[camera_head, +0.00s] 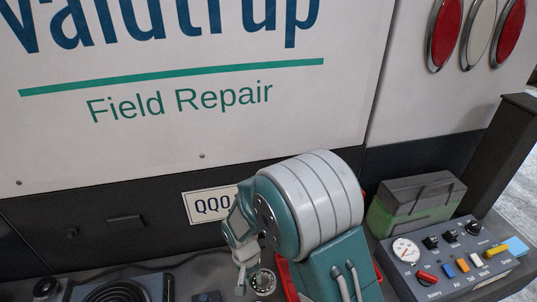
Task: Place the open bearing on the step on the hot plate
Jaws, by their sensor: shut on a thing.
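The open bearing (262,282) is a small silvery ring with rolling elements visible, low in the centre of the view. My gripper (250,273) points down at it and is shut on its left side. My own arm covers the area to the right of it. The hot plate (160,288) is at the lower left, with a dark ringed coil on a blue-grey body. It is cut off by the bottom edge, and I cannot make out the step. The bearing is to the right of the hot plate, apart from it in the picture.
A dark knob (45,287) is at the hot plate's left. A red object (286,279) shows partly behind my arm. A control panel (450,270) with gauge and switches and a green-grey box (415,205) stand at the right. The truck's wall (150,150) rises behind.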

